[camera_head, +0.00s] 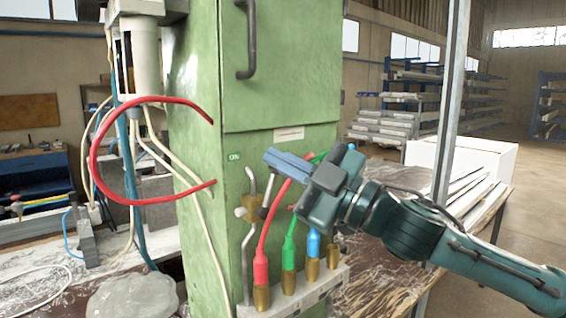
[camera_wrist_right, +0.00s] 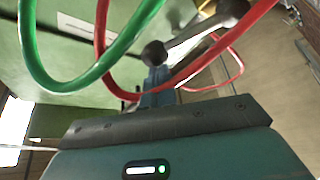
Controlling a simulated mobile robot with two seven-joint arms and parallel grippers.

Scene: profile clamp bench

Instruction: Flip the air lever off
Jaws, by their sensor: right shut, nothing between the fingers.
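The air lever (camera_head: 267,195) is a small grey metal handle with a rounded dark end, next to a brass valve fitting (camera_head: 246,208) on the front of the green cabinet. In the right wrist view the lever (camera_wrist_right: 190,36) runs slantwise, with its ball end just beyond the fingertips. My right gripper (camera_head: 278,158) is shut and empty, with its blue-grey fingers pointing left just above the lever. It also shows in the right wrist view (camera_wrist_right: 156,82). I cannot tell whether the fingers touch the lever. My left gripper is not in view.
Red, green and blue hoses rise from brass fittings on a pale manifold (camera_head: 300,296). The red hose (camera_head: 263,240) and the green hose (camera_wrist_right: 90,75) pass close to my fingers.

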